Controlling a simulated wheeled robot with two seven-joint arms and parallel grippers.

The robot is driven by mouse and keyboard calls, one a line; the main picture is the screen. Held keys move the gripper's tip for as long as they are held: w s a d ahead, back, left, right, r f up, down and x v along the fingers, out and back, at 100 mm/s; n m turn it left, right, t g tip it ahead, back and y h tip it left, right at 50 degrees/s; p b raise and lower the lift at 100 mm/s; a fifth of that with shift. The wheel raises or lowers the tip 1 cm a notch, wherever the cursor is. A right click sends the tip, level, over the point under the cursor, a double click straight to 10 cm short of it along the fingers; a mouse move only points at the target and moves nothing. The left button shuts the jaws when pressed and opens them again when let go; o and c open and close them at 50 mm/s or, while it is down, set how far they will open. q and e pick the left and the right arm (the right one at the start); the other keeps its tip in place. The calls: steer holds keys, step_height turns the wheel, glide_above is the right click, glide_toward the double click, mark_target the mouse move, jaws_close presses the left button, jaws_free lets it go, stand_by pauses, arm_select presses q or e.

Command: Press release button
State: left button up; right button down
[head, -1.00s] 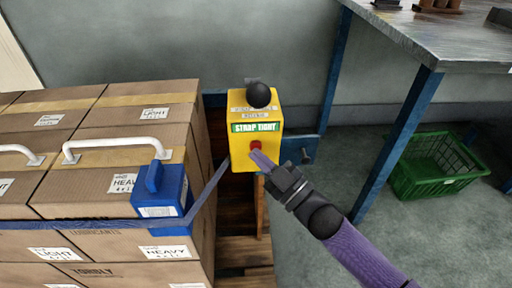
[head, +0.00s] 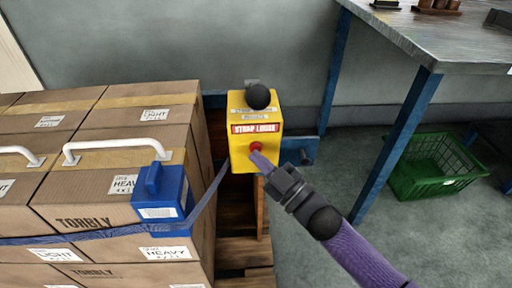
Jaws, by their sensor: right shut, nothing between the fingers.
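The yellow box (head: 240,113) stands to the right of the cartons, with a black ball on top. Its label (head: 255,128) is red and seems to read "STRAP LOOSE". The red release button (head: 256,148) is on its front face. My right gripper (head: 259,158) is shut and empty, its fingertips at the button and seemingly touching it, partly covering its lower edge. The blue strap (head: 100,238) sags across the cartons and runs up to the yellow box. My left gripper is not in view.
Stacked cartons (head: 95,215) with white handles (head: 115,147) fill the left; a blue buckle block (head: 162,192) sits against them. A grey table (head: 440,45) on blue legs stands at right, with a green basket (head: 435,170) under it. Floor between is clear.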

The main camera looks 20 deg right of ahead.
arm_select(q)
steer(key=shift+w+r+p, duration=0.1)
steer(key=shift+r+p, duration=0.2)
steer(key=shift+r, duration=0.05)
arm_select(e)
steer(key=shift+s+a, duration=0.15)
steer(key=shift+s, duration=0.45)
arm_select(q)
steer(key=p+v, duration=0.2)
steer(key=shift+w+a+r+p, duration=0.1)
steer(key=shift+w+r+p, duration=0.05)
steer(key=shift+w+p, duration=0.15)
arm_select(e)
steer(key=s, duration=0.2)
steer(key=s+a, duration=0.1)
steer(key=s, duration=0.1)
steer(key=shift+s+a, duration=0.2)
steer(key=shift+s, duration=0.2)
